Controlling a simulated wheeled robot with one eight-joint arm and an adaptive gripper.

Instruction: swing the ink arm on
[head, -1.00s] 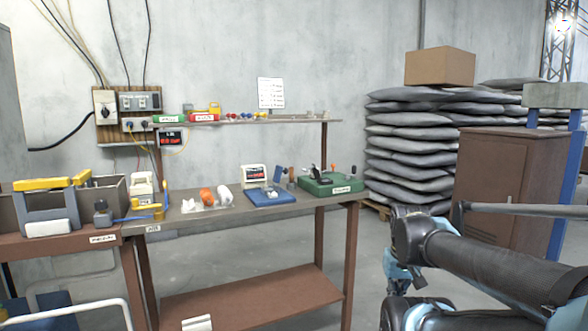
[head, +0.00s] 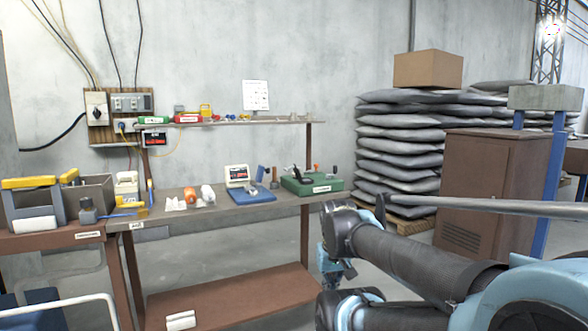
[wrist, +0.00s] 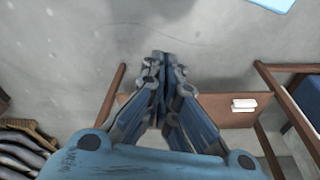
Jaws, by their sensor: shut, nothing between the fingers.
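A green base (head: 318,187) with a white label sits at the right end of the workbench. A dark arm-like part (head: 301,175) and small upright knobs, one red-orange, stand on it. Which part is the ink arm is too small to tell for certain. My gripper (wrist: 160,56) is shut and empty in the wrist view, pointing over the floor and the bench's lower shelf. In the head view my arm hangs right of the bench, apart from the green base and lower than it.
The workbench (head: 225,212) also holds a blue scale-like device (head: 252,195), an orange spool (head: 191,196) and a white one (head: 208,193). A narrow shelf (head: 230,123) runs above. Stacked grey sacks (head: 400,150) and a brown cabinet (head: 485,190) stand right.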

